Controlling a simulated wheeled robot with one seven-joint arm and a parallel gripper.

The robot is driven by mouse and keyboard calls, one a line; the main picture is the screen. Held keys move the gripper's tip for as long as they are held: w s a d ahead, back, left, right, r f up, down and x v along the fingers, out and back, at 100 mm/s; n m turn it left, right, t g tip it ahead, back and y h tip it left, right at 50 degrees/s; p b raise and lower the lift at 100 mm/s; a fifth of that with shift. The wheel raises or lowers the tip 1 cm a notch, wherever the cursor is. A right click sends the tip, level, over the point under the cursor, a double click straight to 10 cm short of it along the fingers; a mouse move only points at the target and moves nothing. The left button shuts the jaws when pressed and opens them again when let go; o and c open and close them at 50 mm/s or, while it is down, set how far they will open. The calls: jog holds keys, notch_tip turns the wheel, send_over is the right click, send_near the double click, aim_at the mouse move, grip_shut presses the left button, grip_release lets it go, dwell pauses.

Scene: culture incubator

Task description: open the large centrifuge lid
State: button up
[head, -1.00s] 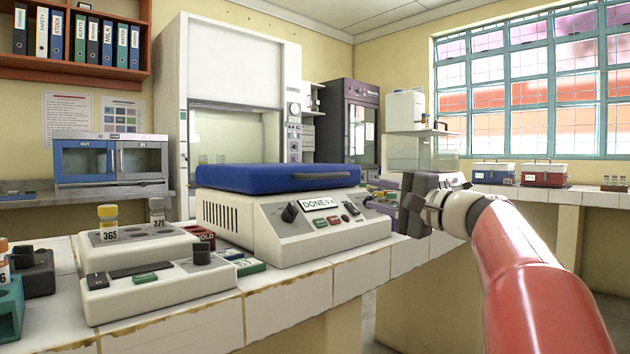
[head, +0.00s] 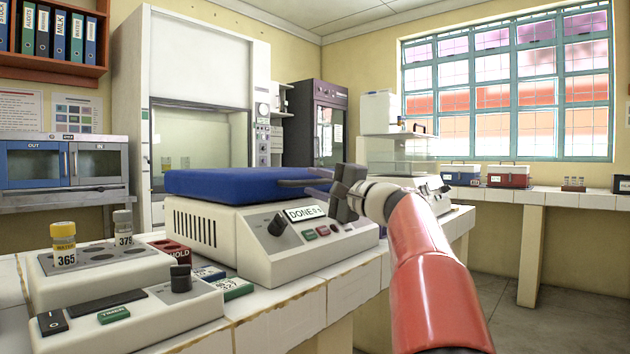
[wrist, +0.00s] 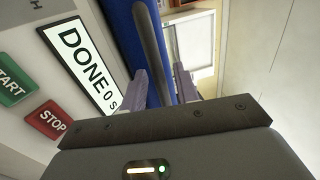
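The large centrifuge (head: 290,255) is a white box on the bench, with a display reading "DONE". Its blue lid (head: 225,186) lies flat and closed on top; it also shows in the wrist view (wrist: 124,20). The lid's dark handle bar (wrist: 148,40) runs along the lid's front edge. My gripper (head: 295,178) is at the front of the lid, at handle height. In the wrist view its two fingers (wrist: 160,88) are apart, with the handle bar between them. Whether either finger touches the bar cannot be told.
Left of the centrifuge stands a white block (head: 110,262) with capped vials and a control panel. Small coloured boxes (head: 228,287) lie by the centrifuge's left front corner. A fume hood (head: 205,80) stands behind. Open floor (head: 480,285) shows at the right.

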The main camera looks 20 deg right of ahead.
jog(key=shift+w+a, duration=0.15)
jog(key=shift+w, duration=0.1)
grip_shut()
jog(key=shift+r, duration=0.1)
